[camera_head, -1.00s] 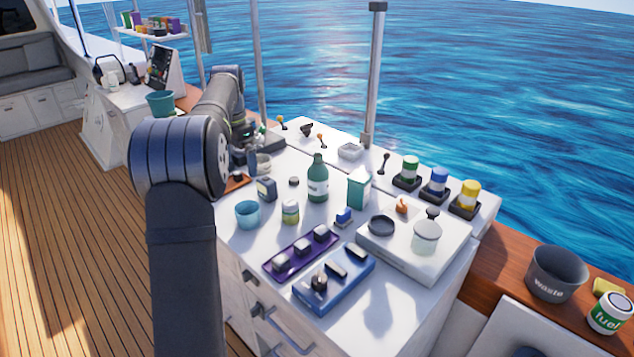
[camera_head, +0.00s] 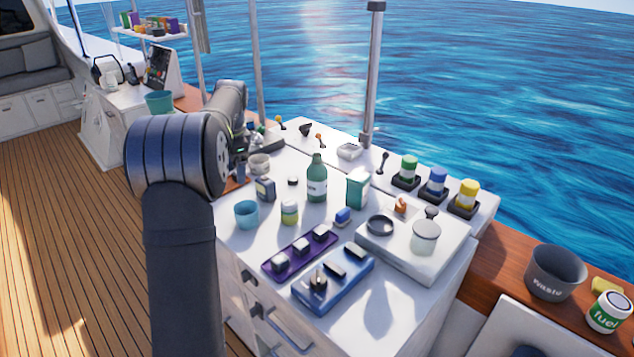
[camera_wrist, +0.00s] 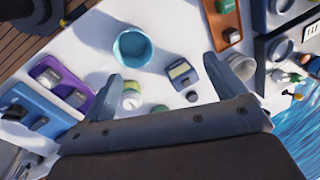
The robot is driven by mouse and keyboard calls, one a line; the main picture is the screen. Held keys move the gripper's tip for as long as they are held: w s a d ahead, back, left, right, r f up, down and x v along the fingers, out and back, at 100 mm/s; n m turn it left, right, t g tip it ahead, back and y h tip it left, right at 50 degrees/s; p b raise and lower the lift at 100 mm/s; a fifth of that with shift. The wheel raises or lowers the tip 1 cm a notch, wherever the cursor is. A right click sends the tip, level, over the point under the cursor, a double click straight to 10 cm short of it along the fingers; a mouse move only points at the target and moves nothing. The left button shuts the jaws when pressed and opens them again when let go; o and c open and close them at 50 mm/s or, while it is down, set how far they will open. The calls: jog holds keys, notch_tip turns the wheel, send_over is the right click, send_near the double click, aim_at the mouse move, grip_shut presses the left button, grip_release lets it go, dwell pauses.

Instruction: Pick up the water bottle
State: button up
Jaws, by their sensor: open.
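A green bottle (camera_head: 317,182) with a pale label stands upright on the white counter in the head view, between a dark box and a teal carton.
Near the bottle are a teal carton (camera_head: 358,188), a small jar (camera_head: 289,212), a dark box (camera_head: 265,188) and a blue cup (camera_head: 246,213). The cup also shows in the wrist view (camera_wrist: 133,48). A purple tray (camera_head: 300,252) and a white raised plate (camera_head: 450,258) lie in front.

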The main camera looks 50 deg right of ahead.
notch_tip(320, 180, down, 3)
jog(key=w+d+m+t+h, duration=0.1)
jog(key=w+m+t, duration=0.25)
jog(key=m, duration=0.25)
jog(key=m+g+h, duration=0.1)
jog(key=m+h, duration=1)
jog(key=m, duration=1.2)
send_near(312, 180)
jog(key=x, duration=0.8)
jog(key=shift+x, duration=2.8)
jog(key=shift+s+d+r, duration=0.1)
jog(key=shift+d+r, duration=0.05)
jog(key=shift+r, duration=0.05)
jog(key=shift+c, duration=0.3)
